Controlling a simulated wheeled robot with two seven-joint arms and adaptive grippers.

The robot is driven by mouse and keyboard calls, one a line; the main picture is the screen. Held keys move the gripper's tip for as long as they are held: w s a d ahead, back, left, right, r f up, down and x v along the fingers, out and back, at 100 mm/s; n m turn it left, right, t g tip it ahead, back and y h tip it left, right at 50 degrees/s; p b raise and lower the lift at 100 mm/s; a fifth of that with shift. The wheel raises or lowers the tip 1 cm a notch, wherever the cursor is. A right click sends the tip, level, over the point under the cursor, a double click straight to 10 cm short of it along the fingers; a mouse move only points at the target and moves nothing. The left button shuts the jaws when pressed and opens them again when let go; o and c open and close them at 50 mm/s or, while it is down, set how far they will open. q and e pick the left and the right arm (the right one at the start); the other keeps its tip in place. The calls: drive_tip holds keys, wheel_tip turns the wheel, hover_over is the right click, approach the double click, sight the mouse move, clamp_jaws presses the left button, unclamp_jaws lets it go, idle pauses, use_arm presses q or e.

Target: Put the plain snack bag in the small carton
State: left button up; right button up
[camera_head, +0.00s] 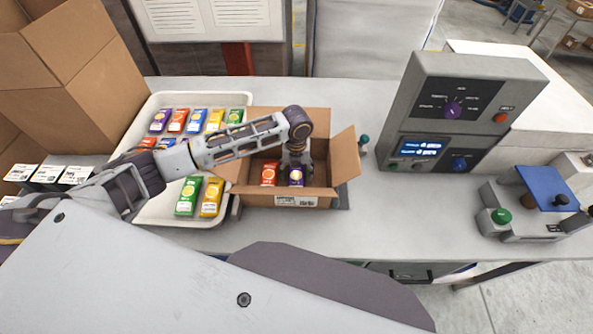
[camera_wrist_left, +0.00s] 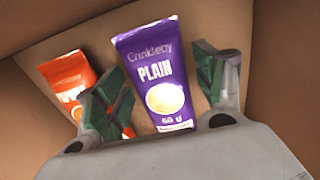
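The small carton (camera_head: 322,196) stands open on the bench, its side flaps spread. The plain snack bag (camera_head: 296,177), purple with a pale round picture, is inside it; the left wrist view shows its "PLAIN" label (camera_wrist_left: 157,75). A red-orange bag (camera_head: 268,174) is beside it in the carton, also in the left wrist view (camera_wrist_left: 68,78). My left gripper (camera_head: 297,158) reaches down into the carton over the plain bag. Its fingers are spread either side of the bag, with a narrow gap at the right finger. My right gripper is out of view.
A white tray (camera_head: 152,110) with several coloured bags lies left of the carton, partly behind my left arm. A grey control unit (camera_head: 436,125) stands to the right, with a small device (camera_head: 510,215) beyond. Large cardboard boxes (camera_head: 70,75) are at the left.

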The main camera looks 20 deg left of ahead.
sight(297, 170)
use_arm(q)
drive_tip(key=shift+r, duration=0.1)
idle(0.3)
wheel_tip(297, 170, up, 12)
drive_tip(key=b, duration=0.1)
idle(0.6)
idle(0.7)
